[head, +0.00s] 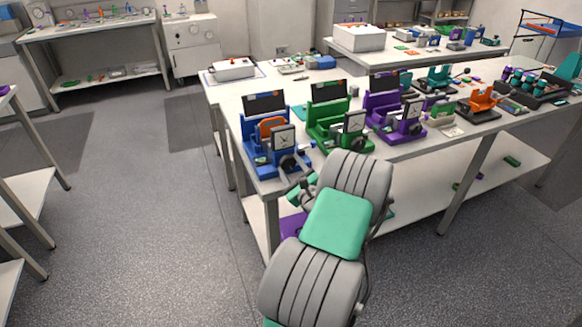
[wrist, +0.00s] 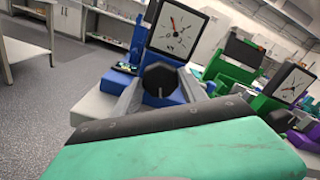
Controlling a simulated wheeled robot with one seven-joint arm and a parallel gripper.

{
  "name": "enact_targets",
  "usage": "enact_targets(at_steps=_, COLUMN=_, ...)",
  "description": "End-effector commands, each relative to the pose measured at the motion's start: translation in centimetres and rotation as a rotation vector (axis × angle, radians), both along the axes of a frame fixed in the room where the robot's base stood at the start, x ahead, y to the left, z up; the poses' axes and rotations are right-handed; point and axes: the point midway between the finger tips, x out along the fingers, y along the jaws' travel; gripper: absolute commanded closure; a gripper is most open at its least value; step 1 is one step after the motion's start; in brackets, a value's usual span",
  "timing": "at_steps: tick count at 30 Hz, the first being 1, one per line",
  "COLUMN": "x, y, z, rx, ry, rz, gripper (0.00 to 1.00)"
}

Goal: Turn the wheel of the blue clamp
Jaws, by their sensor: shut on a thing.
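The blue clamp (head: 262,158) stands at the near left corner of the workbench, with a dial gauge and an orange part in it. Its dark wheel (head: 287,164) faces outward below the gauge. In the wrist view, the wheel (wrist: 160,80) lies between the two grey fingers of my gripper (wrist: 160,92), with the blue body and the gauge (wrist: 177,27) behind it. My gripper (head: 293,181) is shut on the wheel, one finger on each side. Much of the wheel's lower edge is hidden by my gripper.
A green clamp (head: 323,130) and a purple clamp (head: 385,122) with similar gauges stand to the right, the green one close by. An orange device (head: 482,103) stands farther along the bench. The floor (head: 150,220) to the left is clear.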

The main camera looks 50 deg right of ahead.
Motion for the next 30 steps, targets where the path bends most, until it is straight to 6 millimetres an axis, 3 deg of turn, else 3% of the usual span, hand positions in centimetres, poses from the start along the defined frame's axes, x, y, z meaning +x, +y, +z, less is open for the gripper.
enact_targets(at_steps=2, x=-0.1, y=0.0, z=-0.2, rx=0.003, ry=0.002, rz=-0.002, gripper=0.91)
enact_targets(at_steps=3, x=-0.1, y=0.0, z=-0.2, rx=0.002, ry=0.003, rz=-0.002, gripper=0.47)
enact_targets(at_steps=10, x=0.0, y=0.1, z=-0.1, rx=0.001, ry=0.001, rz=0.000, gripper=0.29)
enact_targets(at_steps=20, x=-0.8, y=0.4, z=-0.1, rx=0.001, ry=0.000, rz=-0.002, gripper=0.29)
enact_targets(at_steps=30, x=-6.2, y=3.5, z=-0.2, rx=0.001, ry=0.001, rz=-0.003, gripper=0.29)
